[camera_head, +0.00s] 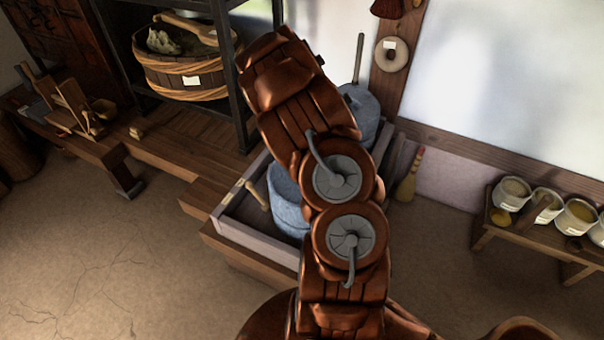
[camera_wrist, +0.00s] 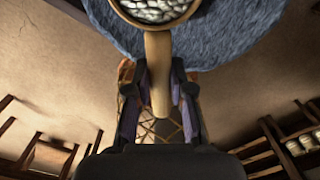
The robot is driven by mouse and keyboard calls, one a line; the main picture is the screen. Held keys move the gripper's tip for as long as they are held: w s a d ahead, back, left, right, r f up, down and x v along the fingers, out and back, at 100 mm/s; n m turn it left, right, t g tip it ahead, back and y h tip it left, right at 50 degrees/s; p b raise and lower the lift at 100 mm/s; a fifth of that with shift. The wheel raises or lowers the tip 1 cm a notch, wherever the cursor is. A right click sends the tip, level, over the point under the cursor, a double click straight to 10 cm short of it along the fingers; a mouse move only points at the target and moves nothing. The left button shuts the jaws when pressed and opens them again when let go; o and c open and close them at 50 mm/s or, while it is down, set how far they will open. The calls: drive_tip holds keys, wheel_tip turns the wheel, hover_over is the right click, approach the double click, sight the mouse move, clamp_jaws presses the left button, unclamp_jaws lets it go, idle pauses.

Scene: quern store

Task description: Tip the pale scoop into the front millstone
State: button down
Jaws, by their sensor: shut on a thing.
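The pale scoop (camera_wrist: 158,62) shows in the wrist view, its bowl cut off by the top edge and holding whitish grains. My gripper (camera_wrist: 160,92) is shut on its handle, one finger on each side. A blue-grey round stone (camera_wrist: 225,40) lies behind the bowl; I cannot tell from that view which millstone it is. In the head view the front millstone (camera_head: 286,205), with a wooden handle (camera_head: 257,196), sits in a pale-walled box, partly hidden by my arm. The back millstone (camera_head: 362,108) stands behind it. My gripper and the scoop are hidden there.
The box wall (camera_head: 255,240) surrounds the front millstone. A dark shelf post (camera_head: 232,75) and a wooden tub (camera_head: 185,72) stand at the upper left. A bench (camera_head: 530,235) with several pots is at the right. The floor at the lower left is clear.

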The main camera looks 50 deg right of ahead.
drive_tip(key=shift+f+b, duration=1)
drive_tip(key=shift+f, duration=1)
drive_tip(key=shift+b, duration=0.35)
drive_tip(key=shift+r+t+y+b, duration=0.15)
drive_tip(key=shift+t+y+b, duration=0.55)
drive_tip(key=shift+b, duration=0.7)
drive_tip(key=shift+r+p, duration=0.25)
drive_tip(key=shift+p, duration=0.3)
drive_tip(key=shift+f+g+h+p, duration=0.2)
drive_tip(key=shift+g+h+p, duration=0.5)
drive_tip(key=shift+p, duration=0.75)
drive_tip(key=shift+t+y, duration=0.3)
drive_tip(key=shift+y, duration=0.1)
drive_tip(key=shift+r+t+y, duration=0.15)
drive_tip(key=shift+t+y, duration=0.15)
drive_tip(key=shift+y, duration=0.1)
